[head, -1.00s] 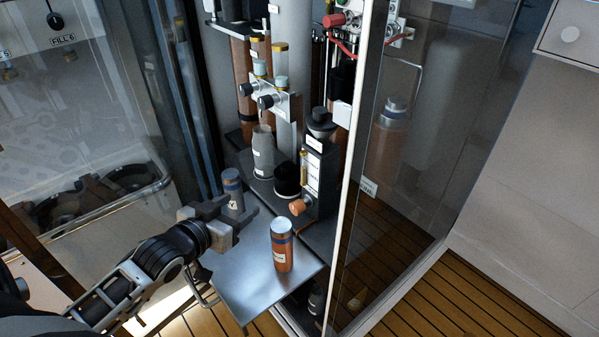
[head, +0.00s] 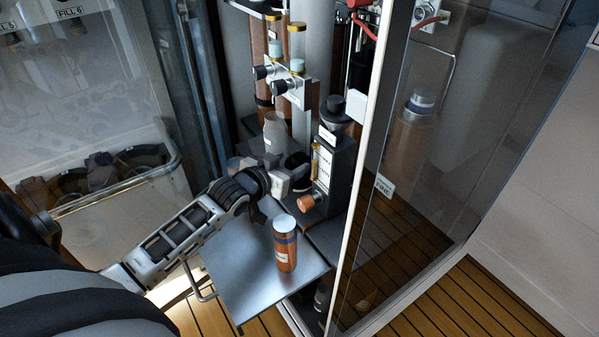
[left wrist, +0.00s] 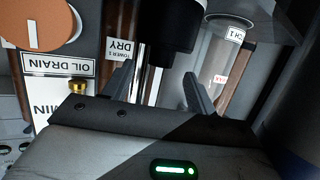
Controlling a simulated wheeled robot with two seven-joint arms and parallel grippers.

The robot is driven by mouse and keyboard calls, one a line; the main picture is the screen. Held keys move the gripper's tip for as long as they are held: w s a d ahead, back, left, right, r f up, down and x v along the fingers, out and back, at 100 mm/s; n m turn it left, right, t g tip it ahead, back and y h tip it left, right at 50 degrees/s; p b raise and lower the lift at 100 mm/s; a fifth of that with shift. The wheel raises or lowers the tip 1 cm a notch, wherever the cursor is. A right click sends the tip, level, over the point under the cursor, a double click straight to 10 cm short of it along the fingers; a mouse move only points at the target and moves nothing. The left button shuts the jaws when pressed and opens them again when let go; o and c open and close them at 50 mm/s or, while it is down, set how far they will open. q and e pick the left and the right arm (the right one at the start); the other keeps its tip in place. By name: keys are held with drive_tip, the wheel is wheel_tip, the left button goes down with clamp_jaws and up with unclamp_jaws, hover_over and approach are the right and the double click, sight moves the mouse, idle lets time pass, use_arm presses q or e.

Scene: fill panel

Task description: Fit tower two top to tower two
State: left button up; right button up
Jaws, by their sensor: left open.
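My left gripper (head: 290,177) is open and empty, reaching into the cabinet beside a dark round piece (head: 297,160), which it partly covers. In the left wrist view the two fingers (left wrist: 160,90) stand apart. A black cylinder (left wrist: 172,25) is beyond them, and I see no contact. A label reading TOWER 1 DRY (left wrist: 121,50) is left of it. I cannot tell which piece is tower two or its top. A grey bottle-shaped piece (head: 276,132) stands just behind the gripper.
A dark block with an orange knob (head: 307,203) stands right of the gripper. Valves with gauges (head: 287,85) hang above. The glass door (head: 405,190) bounds the right side. An OIL DRAIN label (left wrist: 88,68) is close at left in the wrist view. The shelf's front is clear.

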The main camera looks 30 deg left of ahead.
sight(300, 156)
use_arm(q)
drive_tip(key=b+x, duration=0.1)
drive_tip(key=x, duration=0.4)
drive_tip(key=shift+w, duration=0.1)
drive_tip(key=c, duration=1.2)
drive_tip(key=shift+r, duration=0.1)
clamp_jaws()
use_arm(e)
drive_tip(key=f, duration=0.2)
drive_tip(key=shift+w+a+f, duration=0.25)
drive_tip(key=shift+w+f, duration=0.05)
drive_tip(key=shift+w, duration=0.05)
use_arm(q)
drive_tip(key=shift+r, duration=0.1)
use_arm(e)
drive_tip(key=shift+r, duration=0.1)
